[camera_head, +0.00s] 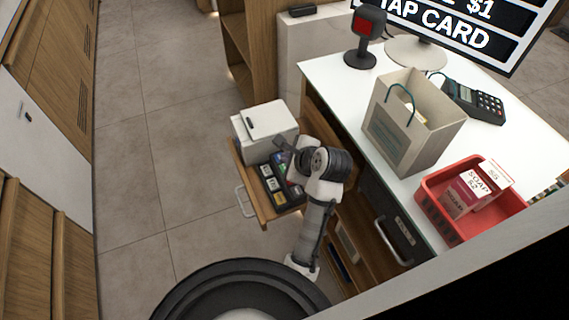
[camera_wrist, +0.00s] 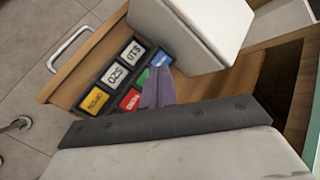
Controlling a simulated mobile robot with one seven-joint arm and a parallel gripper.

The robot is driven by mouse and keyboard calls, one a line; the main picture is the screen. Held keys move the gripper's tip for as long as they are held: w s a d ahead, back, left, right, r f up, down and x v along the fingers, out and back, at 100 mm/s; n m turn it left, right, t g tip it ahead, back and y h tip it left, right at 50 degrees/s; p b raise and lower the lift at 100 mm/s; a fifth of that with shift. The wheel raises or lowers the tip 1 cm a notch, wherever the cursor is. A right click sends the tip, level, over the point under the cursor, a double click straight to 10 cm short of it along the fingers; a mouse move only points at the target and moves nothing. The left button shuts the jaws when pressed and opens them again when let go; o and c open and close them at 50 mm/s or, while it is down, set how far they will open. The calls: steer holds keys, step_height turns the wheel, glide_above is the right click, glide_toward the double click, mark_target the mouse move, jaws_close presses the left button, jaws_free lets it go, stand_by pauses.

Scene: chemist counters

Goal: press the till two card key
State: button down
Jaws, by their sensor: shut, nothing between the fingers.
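A till keypad (camera_head: 268,185) sits on a pulled-out wooden shelf beside a white box. In the wrist view its keys show close up: white $10 (camera_wrist: 133,50) and $20 (camera_wrist: 115,73) keys, a yellow key (camera_wrist: 96,99), a red key (camera_wrist: 130,99) and a blue key (camera_wrist: 160,59). A green key is partly hidden behind my fingers. The small letters on the coloured keys are too blurred to tell which one is the card key. My gripper (camera_wrist: 157,80) is shut and empty, its fingertips over the keypad near the blue and green keys. Contact cannot be told.
The white box (camera_head: 264,128) stands right behind the keypad. The white counter (camera_head: 330,70) holds a paper bag (camera_head: 405,130), a card terminal (camera_head: 474,101), a red basket (camera_head: 440,205) with soap boxes and a small red-screened stand (camera_head: 364,35). Tiled floor (camera_head: 150,130) is clear at left.

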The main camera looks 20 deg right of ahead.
steer(key=shift+r+p, duration=0.4)
steer(key=shift+r, duration=0.4)
steer(key=shift+r+b, duration=0.4)
steer(key=shift+r, duration=0.5)
